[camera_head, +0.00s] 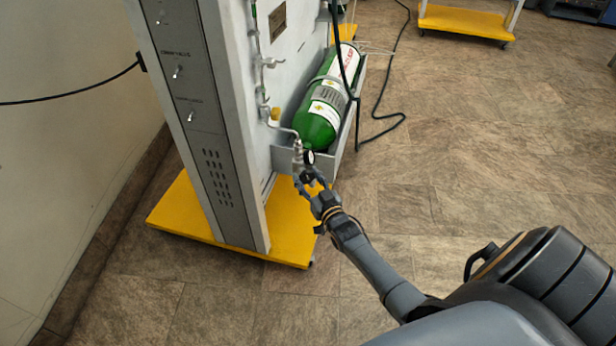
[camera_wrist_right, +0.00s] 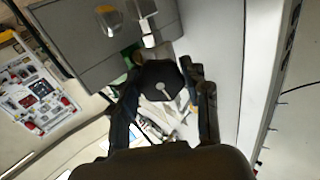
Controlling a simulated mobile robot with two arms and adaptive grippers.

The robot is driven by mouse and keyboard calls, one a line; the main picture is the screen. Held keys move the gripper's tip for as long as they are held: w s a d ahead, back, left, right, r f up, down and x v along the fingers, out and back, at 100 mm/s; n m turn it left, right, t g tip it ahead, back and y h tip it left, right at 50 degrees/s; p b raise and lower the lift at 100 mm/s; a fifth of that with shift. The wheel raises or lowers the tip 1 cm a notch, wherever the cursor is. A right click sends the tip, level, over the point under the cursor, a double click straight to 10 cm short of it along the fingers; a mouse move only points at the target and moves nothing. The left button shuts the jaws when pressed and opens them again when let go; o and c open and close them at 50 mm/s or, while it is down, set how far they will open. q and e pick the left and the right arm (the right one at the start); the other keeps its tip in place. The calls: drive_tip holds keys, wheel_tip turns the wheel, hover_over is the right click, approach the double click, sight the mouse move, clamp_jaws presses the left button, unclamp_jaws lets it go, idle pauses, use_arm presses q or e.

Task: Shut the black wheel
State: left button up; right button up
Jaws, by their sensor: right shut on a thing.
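The black wheel (camera_wrist_right: 160,81) shows in the right wrist view as a dark, many-sided knob with a pale centre. It sits between the two fingers of my right gripper (camera_wrist_right: 165,95), which is shut on it. In the head view my right gripper (camera_head: 311,180) reaches the valve end of a green gas cylinder (camera_head: 318,125); the wheel is small and mostly hidden by the fingers there. The cylinder lies tilted in a grey tray (camera_head: 345,137) on the side of the trainer. A small round gauge sits just above the gripper. My left gripper is not in view.
The grey trainer cabinet (camera_head: 222,150) stands on a yellow wheeled base (camera_head: 172,222) left of my right arm. A black cable (camera_head: 377,110) hangs beside the cylinder and lies on the floor. A second yellow base (camera_head: 462,22) stands at the back. The floor at right is clear.

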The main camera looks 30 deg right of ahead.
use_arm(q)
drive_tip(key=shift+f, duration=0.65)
use_arm(e)
drive_tip(key=shift+m, duration=1.3)
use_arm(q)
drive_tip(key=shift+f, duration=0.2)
use_arm(e)
drive_tip(key=shift+m, duration=0.3)
drive_tip(key=o, duration=1.2)
drive_tip(key=shift+c, duration=0.2)
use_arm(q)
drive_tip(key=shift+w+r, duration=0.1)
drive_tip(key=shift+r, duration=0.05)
use_arm(e)
drive_tip(key=shift+s, duration=0.15)
drive_tip(key=s+a, duration=0.1)
drive_tip(key=s, duration=1)
drive_tip(key=shift+s+a, duration=0.3)
drive_tip(key=shift+s, duration=0.05)
